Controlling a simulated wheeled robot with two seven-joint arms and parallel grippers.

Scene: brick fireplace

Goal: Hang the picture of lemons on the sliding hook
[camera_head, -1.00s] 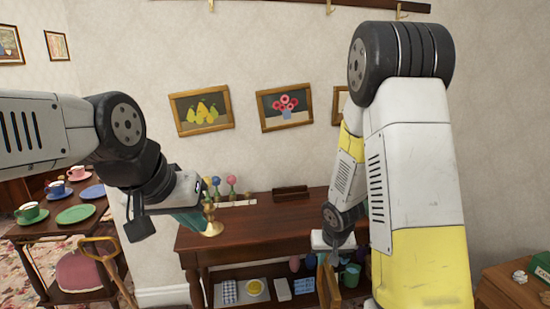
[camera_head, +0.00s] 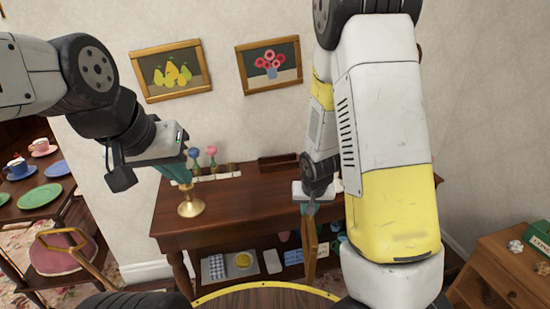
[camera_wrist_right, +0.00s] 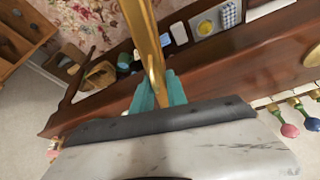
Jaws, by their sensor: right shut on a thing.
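My right gripper (camera_head: 308,208) is shut on a wooden picture frame (camera_head: 310,240), which hangs down edge-on in front of the table. In the right wrist view, the teal fingers (camera_wrist_right: 158,92) grip the gold-brown frame (camera_wrist_right: 146,35). Its picture face is turned away, so I cannot confirm the lemons. My left gripper (camera_head: 178,172) is above the table's left end, close to a brass candlestick-like object (camera_head: 190,205); its finger gap cannot be made out. The hooks are out of view now.
A pear picture (camera_head: 171,71) and a flower picture (camera_head: 269,63) hang on the wall. The dark table (camera_head: 235,214) holds small coloured knobs (camera_head: 211,151) and has a lower shelf with dishes. A cup-laden table stands left, a wooden cabinet (camera_head: 497,262) right.

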